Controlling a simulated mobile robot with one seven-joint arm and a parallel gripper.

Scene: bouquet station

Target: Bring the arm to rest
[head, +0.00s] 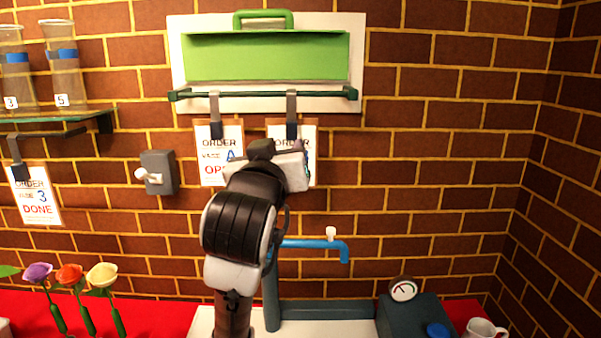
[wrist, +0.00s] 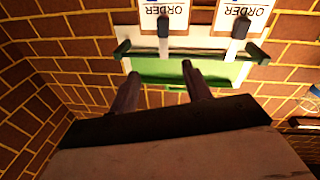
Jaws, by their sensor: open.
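My arm stands raised in the middle of the head view, in front of the brick wall and the order cards. In the wrist view my gripper (wrist: 160,72) is open, with its two fingers apart and nothing between them. The fingers point toward the wall, over the green panel (wrist: 215,71). In the head view my wrist hides the gripper's fingers and part of the two order cards (head: 212,172).
The green panel (head: 265,57) and its rail (head: 260,95) hang above the cards. A blue tap (head: 315,244) stands right of my arm. Purple, orange and cream flowers (head: 70,275) are at the lower left. A gauge box (head: 410,312) and white mug (head: 482,328) are lower right.

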